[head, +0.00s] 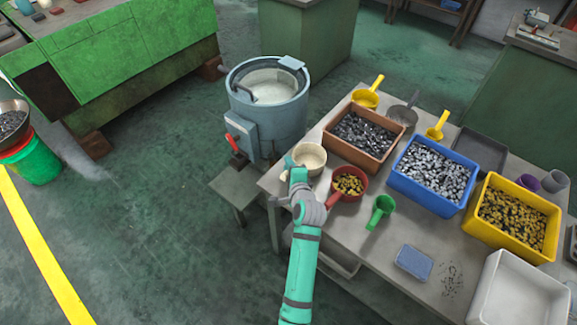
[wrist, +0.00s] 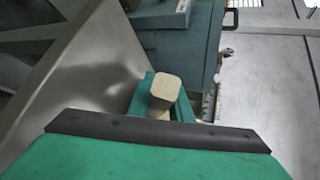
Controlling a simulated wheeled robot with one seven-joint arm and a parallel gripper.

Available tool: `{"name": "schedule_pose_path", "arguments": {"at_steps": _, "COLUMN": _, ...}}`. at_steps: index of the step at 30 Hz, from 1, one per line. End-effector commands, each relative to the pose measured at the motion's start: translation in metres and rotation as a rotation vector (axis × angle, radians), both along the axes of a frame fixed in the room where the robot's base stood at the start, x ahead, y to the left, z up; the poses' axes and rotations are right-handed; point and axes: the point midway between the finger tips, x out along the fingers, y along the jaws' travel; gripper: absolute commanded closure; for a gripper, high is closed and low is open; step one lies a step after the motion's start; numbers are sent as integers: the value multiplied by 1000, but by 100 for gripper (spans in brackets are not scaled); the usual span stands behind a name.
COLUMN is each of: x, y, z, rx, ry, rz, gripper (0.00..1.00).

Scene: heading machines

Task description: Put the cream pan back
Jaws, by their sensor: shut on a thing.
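The cream pan (head: 311,155) is at the left corner of the grey table, between the blue-grey round machine and the red pan. I cannot tell whether it rests on the table or is held just above it. My gripper (head: 291,164) is at the pan's left side, shut on its handle. In the wrist view the cream handle end (wrist: 165,87) sticks out between the teal fingers of my gripper (wrist: 160,103). The pan's bowl is not clearly visible there.
A red pan (head: 349,183) with yellow pieces and a green scoop (head: 381,210) are close on the right. A brown bin (head: 364,136) stands behind, a blue bin (head: 432,175) farther right. The round machine (head: 262,115) stands just behind left. Open floor lies left.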

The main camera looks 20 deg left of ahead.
Motion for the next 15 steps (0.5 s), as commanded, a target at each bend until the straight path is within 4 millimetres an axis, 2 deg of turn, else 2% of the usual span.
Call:
{"name": "schedule_pose_path", "arguments": {"at_steps": 1, "x": 0, "y": 0, "z": -1, "rx": 0, "ry": 0, "rz": 0, "gripper": 100}}
{"name": "schedule_pose_path", "arguments": {"at_steps": 2, "x": 0, "y": 0, "z": -1, "rx": 0, "ry": 1, "rz": 0, "gripper": 74}}
{"name": "schedule_pose_path", "arguments": {"at_steps": 3, "x": 0, "y": 0, "z": -1, "rx": 0, "ry": 1, "rz": 0, "gripper": 65}}
{"name": "schedule_pose_path", "arguments": {"at_steps": 15, "x": -2, "y": -2, "z": 2, "rx": 0, "ry": 0, "rz": 0, "gripper": 63}}
